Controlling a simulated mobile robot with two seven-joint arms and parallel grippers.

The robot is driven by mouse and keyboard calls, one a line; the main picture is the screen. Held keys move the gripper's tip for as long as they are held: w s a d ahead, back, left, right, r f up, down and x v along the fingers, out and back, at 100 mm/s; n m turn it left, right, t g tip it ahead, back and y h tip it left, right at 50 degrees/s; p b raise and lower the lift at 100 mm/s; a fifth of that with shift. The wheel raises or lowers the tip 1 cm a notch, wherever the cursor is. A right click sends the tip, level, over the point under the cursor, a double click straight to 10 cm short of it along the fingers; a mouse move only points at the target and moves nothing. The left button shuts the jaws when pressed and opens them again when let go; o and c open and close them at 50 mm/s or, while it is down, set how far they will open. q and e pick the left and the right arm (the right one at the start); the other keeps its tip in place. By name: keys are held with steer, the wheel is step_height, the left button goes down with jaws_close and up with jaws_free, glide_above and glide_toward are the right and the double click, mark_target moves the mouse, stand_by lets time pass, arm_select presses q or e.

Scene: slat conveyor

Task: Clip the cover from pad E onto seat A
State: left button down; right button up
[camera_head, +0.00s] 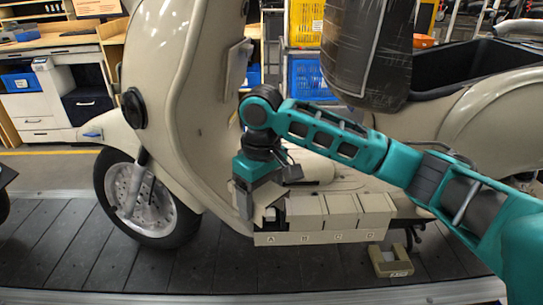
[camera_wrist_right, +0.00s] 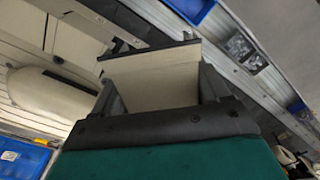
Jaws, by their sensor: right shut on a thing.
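My right gripper (camera_head: 260,200) is shut on a beige cover and is low over the left end of the row of seats, at seat A. The cover (camera_wrist_right: 155,80) fills the space between the fingers in the right wrist view. In the head view the cover (camera_head: 270,203) looks tilted over seat A; I cannot tell whether it touches the seat. The seat strip (camera_head: 320,237) carries the labels A to D, and beige blocks stand at B, C and D. Pad E (camera_head: 380,265), an olive frame, lies lower right with no cover seen on it. My left gripper is not in view.
A beige scooter (camera_head: 170,70) stands on the dark slat conveyor (camera_head: 120,260); its front shield rises just left of the gripper. A dark wrapped seat (camera_head: 365,55) is above my right arm. Benches and blue and yellow crates (camera_head: 305,80) are behind.

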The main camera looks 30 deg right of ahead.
arm_select(q)
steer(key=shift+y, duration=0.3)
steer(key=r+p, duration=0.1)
steer(key=p, duration=0.1)
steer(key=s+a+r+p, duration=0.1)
steer(key=p, duration=0.1)
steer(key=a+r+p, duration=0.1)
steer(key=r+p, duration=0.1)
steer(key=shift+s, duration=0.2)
arm_select(e)
steer(key=w+d+f+n, duration=0.1)
steer(key=w+d+n, duration=0.1)
steer(key=n, duration=0.1)
steer(key=w+d+f+n, duration=0.1)
steer(key=w+d+n, duration=0.1)
steer(key=n, duration=0.1)
steer(key=w+d+f+n, duration=0.1)
steer(key=w+d+n, duration=0.1)
steer(key=n, duration=0.1)
steer(key=shift+w+f, duration=0.15)
steer(key=shift+f, duration=0.1)
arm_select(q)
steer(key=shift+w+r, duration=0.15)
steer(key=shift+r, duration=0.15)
arm_select(e)
steer(key=shift+d+r, duration=0.1)
arm_select(q)
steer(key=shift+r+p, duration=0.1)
steer(key=shift+p, duration=0.2)
